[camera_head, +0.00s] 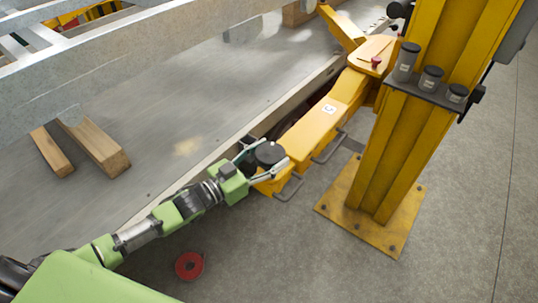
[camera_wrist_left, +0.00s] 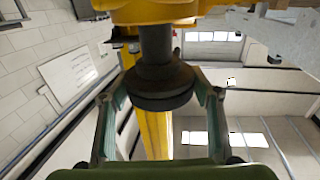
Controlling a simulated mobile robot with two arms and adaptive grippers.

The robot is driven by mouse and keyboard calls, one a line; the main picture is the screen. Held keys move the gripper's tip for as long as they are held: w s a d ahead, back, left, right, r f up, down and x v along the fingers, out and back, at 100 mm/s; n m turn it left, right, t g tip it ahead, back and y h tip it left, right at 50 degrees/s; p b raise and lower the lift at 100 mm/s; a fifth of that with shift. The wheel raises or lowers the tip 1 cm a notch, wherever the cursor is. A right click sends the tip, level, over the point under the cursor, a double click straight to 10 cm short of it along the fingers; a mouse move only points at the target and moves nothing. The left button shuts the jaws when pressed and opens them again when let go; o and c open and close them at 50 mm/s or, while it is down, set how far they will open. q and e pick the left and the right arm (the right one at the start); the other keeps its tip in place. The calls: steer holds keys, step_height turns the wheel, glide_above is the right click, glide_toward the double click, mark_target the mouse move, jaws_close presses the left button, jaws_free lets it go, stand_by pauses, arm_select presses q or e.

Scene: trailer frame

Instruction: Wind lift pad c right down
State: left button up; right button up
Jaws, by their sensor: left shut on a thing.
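The lift pad (camera_head: 269,152) is a black round disc at the near end of the yellow lift arm (camera_head: 318,122), which carries a small white label. In the left wrist view the pad (camera_wrist_left: 160,86) shows with its dark stem (camera_wrist_left: 156,42) running to the yellow arm end (camera_wrist_left: 150,10). My left gripper (camera_head: 266,157) has its two fingers on opposite sides of the pad and is shut on it. In the wrist view the fingers flank the disc left and right. My right gripper is not in view.
The yellow lift post (camera_head: 395,130) stands right on a bolted base plate (camera_head: 380,205). Spare cylindrical adapters (camera_head: 430,78) sit on its rack. Wooden blocks (camera_head: 97,147) lie on the grey surface at left. A red ring (camera_head: 189,265) lies on the floor. The floor at lower right is clear.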

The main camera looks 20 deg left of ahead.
arm_select(q)
steer(key=shift+w+r+m+g+h+b, duration=0.1)
steer(key=shift+w+m+g+h+b, duration=0.05)
steer(key=shift+m+g+h+b, duration=1.45)
steer(key=shift+a+m+g+h+b, duration=0.1)
steer(key=shift+m+g+h+b, duration=0.55)
steer(key=shift+h+b, duration=0.35)
steer(key=shift+r, duration=0.1)
steer(key=o, duration=1.1)
steer(key=shift+c, duration=0.2)
steer(key=shift+o, duration=0.3)
